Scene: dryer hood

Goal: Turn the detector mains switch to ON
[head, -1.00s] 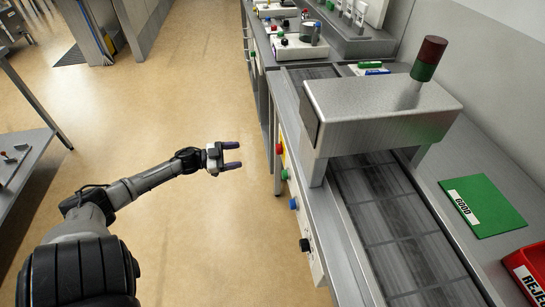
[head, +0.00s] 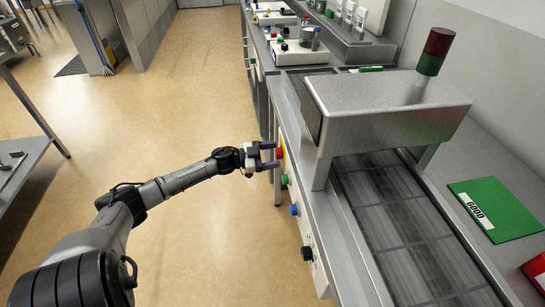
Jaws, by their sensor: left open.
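A control panel (head: 312,262) runs along the front side of the conveyor bench. It carries a red button (head: 279,153), a green button (head: 284,180), a blue button (head: 294,210) and a black knob (head: 307,253). I cannot read which control is the mains switch. My left gripper (head: 272,155) is open and empty, with its fingers pointing right at the panel, close to the red button. Whether it touches the panel I cannot tell. My right gripper is not in view.
A metal hood (head: 388,105) with a red and green lamp (head: 434,52) stands over the dark conveyor (head: 395,225). A green GOOD mat (head: 494,209) lies right of it, with a red bin (head: 537,270) nearby. The tan floor (head: 180,110) left of the bench is clear.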

